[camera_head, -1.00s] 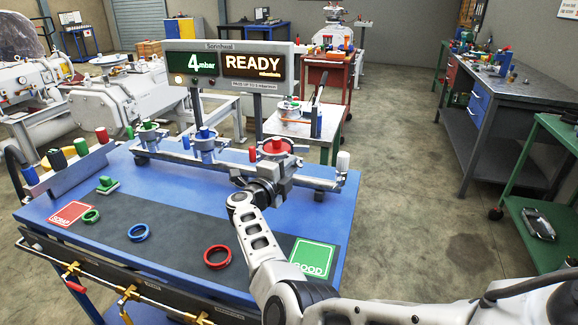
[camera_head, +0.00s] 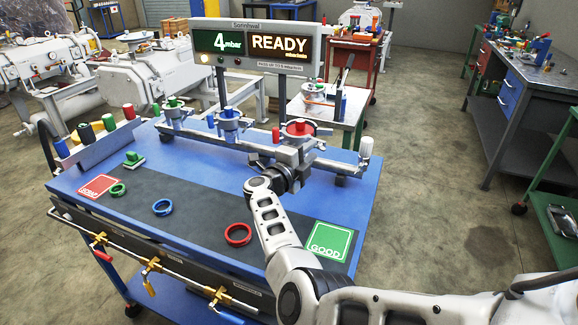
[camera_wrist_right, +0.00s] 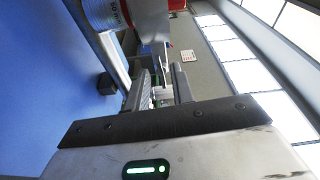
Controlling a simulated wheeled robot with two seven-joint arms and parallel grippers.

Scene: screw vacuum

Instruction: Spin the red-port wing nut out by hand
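The red port (camera_head: 299,128) has a red top and stands at the right part of the metal manifold on the blue bench. My right gripper (camera_head: 294,158) is at the near side of this port, partly hidden by its own wrist. In the right wrist view, the two fingers (camera_wrist_right: 163,88) stand a little apart with a small pale metal piece (camera_wrist_right: 161,96) between them. I cannot tell whether they press on it, or whether it is the wing nut. A red band (camera_wrist_right: 123,12) shows above left. My left gripper is not in view.
Blue (camera_head: 228,120) and green (camera_head: 173,108) ports stand left along the manifold. A red ring (camera_head: 238,234), blue ring (camera_head: 162,207) and green ring (camera_head: 118,189) lie on the dark mat. A green GOOD pad (camera_head: 328,241) and red SCRAP pad (camera_head: 100,187) are at its ends. The display (camera_head: 252,46) reads 4 mbar READY.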

